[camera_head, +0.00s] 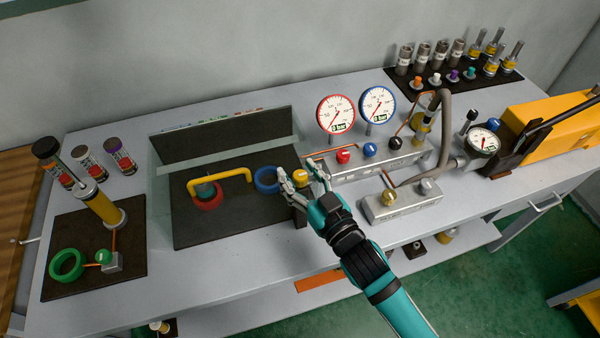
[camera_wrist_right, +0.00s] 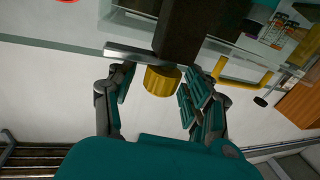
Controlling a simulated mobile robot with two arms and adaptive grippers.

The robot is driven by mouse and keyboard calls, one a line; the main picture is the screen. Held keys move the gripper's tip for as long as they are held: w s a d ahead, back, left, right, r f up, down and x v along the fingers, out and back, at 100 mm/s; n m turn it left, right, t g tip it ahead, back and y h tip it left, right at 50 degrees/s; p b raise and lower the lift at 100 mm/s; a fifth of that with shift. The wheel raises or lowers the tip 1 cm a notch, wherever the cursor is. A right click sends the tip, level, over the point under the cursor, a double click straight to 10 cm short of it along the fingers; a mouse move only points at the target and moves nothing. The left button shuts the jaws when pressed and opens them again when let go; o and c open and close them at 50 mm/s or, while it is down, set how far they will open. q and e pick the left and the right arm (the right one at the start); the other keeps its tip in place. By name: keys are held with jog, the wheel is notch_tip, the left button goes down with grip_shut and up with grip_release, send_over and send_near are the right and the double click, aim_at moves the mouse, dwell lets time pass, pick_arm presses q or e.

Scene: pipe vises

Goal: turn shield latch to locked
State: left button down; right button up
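The shield (camera_head: 222,138) is a transparent cover with a dark back panel, around a dark mat with a yellow bent pipe (camera_head: 222,180). At its right front corner is a yellow knob (camera_head: 299,178), partly hidden by my right gripper (camera_head: 304,182); I take it for the latch. In the right wrist view the yellow knob (camera_wrist_right: 162,80) sits beside a grey metal bar (camera_wrist_right: 140,56) and a dark block (camera_wrist_right: 188,35). My right gripper (camera_wrist_right: 162,95) is open, its fingers on either side of the knob with gaps visible. Whether the latch is locked cannot be told.
Right of the shield stands a grey valve block (camera_head: 365,162) with two gauges behind it. A second small block (camera_head: 402,203) is near the front edge. A green ring (camera_head: 66,265) and a yellow cylinder (camera_head: 100,205) stand at the left. The front strip of bench is clear.

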grip_shut()
